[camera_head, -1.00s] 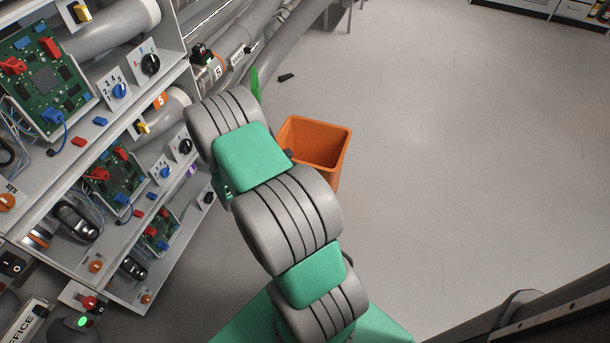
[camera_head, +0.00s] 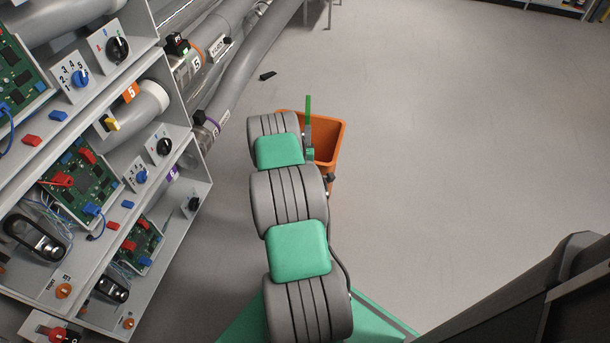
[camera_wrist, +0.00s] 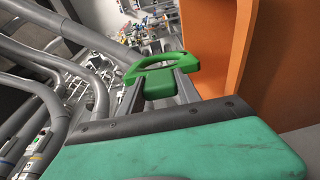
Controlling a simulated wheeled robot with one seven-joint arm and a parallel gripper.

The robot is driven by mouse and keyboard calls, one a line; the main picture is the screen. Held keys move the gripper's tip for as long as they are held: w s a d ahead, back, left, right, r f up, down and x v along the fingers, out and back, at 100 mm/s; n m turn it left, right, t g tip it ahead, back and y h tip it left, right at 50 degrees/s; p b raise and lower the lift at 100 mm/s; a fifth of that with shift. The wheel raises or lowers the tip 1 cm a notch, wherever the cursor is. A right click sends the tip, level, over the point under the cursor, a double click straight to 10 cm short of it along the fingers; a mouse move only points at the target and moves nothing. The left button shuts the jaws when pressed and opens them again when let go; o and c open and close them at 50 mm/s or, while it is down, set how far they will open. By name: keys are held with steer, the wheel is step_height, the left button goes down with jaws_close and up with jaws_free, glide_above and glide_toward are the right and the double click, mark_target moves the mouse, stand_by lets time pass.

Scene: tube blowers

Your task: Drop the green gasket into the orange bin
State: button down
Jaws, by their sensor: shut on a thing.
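The green gasket (camera_head: 308,106) is held upright in my gripper (camera_head: 308,128), and in the head view it overlaps the orange bin's opening. The wrist view shows the gasket (camera_wrist: 143,68) as a green ring with a hole, its thick part between the two grey fingers of my gripper (camera_wrist: 160,88). The orange bin (camera_head: 334,141) stands on the floor with its top open. In the wrist view the bin (camera_wrist: 285,60) fills the right side, close beside the gasket. I cannot tell whether the gasket is inside the rim. Part of the bin is hidden by my arm.
A grey shelf unit (camera_head: 187,225) with circuit boards and knobs stands at the left. Large grey pipes (camera_head: 262,55) run behind it. A small black object (camera_head: 267,76) lies on the floor. The floor (camera_head: 460,140) on the right is clear.

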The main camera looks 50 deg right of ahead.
steer(key=shift+f, duration=0.5)
steer(key=c, duration=0.8)
jaws_free()
steer(key=shift+o, duration=0.2)
steer(key=shift+s+a+f+b, duration=0.1)
steer(key=shift+s+a+b, duration=0.2)
steer(key=shift+a, duration=0.2)
steer(key=b+v, duration=0.1)
steer(key=v, duration=0.5)
steer(key=shift+s+a, duration=0.2)
steer(key=shift+s, duration=0.05)
steer(key=shift+r, duration=0.25)
